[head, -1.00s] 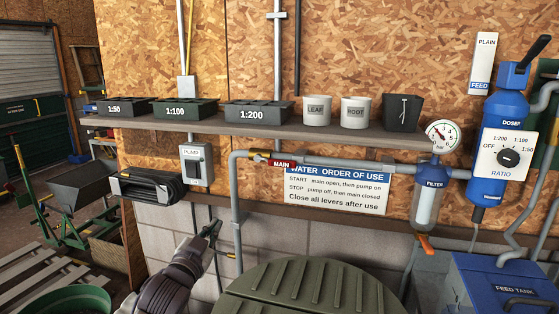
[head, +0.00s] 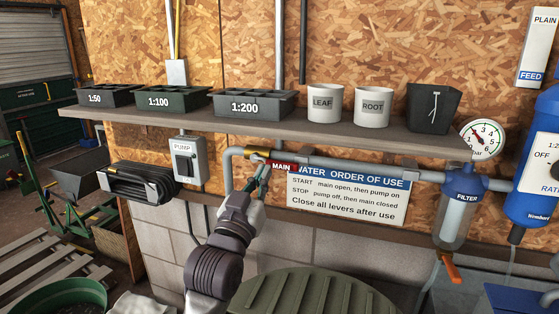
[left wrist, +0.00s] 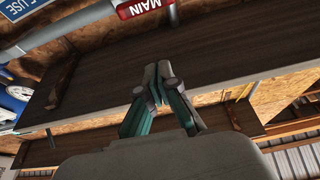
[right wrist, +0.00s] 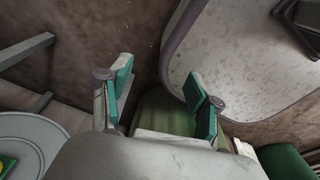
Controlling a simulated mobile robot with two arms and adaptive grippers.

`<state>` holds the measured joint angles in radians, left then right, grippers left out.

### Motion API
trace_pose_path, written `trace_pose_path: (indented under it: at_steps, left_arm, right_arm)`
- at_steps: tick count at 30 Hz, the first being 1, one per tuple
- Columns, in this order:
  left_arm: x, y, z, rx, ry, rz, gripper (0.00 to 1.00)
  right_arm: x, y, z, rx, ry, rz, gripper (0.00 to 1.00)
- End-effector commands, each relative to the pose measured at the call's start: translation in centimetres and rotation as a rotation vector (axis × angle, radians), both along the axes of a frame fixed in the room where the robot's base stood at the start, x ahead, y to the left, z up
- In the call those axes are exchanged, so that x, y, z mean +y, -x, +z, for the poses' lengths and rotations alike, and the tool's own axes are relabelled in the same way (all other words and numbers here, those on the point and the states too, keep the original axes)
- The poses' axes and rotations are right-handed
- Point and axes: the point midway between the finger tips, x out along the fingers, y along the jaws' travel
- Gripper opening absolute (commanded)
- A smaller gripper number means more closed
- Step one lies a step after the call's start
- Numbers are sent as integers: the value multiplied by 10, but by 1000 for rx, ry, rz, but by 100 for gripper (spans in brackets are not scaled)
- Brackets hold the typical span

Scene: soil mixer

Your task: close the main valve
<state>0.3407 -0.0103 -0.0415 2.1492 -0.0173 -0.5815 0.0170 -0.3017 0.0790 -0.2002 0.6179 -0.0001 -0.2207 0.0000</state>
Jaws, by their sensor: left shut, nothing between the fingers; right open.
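The main valve shows in the head view as a brass body (head: 257,156) on the grey pipe, with a red piece marked MAIN (head: 284,166) lying along the pipe to its right. In the left wrist view the red MAIN piece (left wrist: 143,8) is at the top edge. My left gripper (head: 264,172) is shut and empty, just below the valve and close to the red piece; I cannot tell if it touches. Its closed fingertips (left wrist: 157,72) point toward the pipe and shelf. My right gripper (right wrist: 152,78) is open and empty, away from the valve.
A shelf (head: 300,132) with bins and pots runs above the pipe. A PUMP switch box (head: 188,160) is left of the valve. The water sign (head: 347,198) is below the pipe, and a filter (head: 457,210) stands right. A ribbed green lid (head: 300,297) is below.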

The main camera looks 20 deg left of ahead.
Motion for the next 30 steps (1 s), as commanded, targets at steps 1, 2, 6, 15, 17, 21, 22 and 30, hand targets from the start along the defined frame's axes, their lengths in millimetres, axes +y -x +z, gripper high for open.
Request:
trace_pose_path:
  at_steps: [1, 2, 6, 15, 17, 21, 22, 30]
  left_arm:
    - [0, 0, 0, 1, -1, 0, 0]
    - [0, 0, 0, 1, -1, 0, 0]
    - [0, -7, 4, 0, -1, 0, 0]
    - [-2, -60, 25, 2, -1, 0, 0]
    - [-2, -72, 29, 2, -1, 0, 0]
    - [-3, -98, 38, 2, -1, 0, 0]
    - [-3, -97, 26, 9, -1, 0, 0]
    - [-3, -95, -4, 3, -2, 0, 0]
  right_arm:
    - [-1, 9, 0, 14, 1, 0, 62]
    - [-1, 13, 0, 19, 2, 0, 62]
    - [-1, 17, 3, 25, 2, 0, 62]
    - [1, -13, 24, -21, -2, 0, 62]
    - [1, -14, 29, -22, -2, 0, 62]
    - [0, -11, 37, -18, -1, 0, 62]
    - [0, -9, 37, -15, -1, 0, 62]
    - [-1, 0, 43, -1, 2, 0, 62]
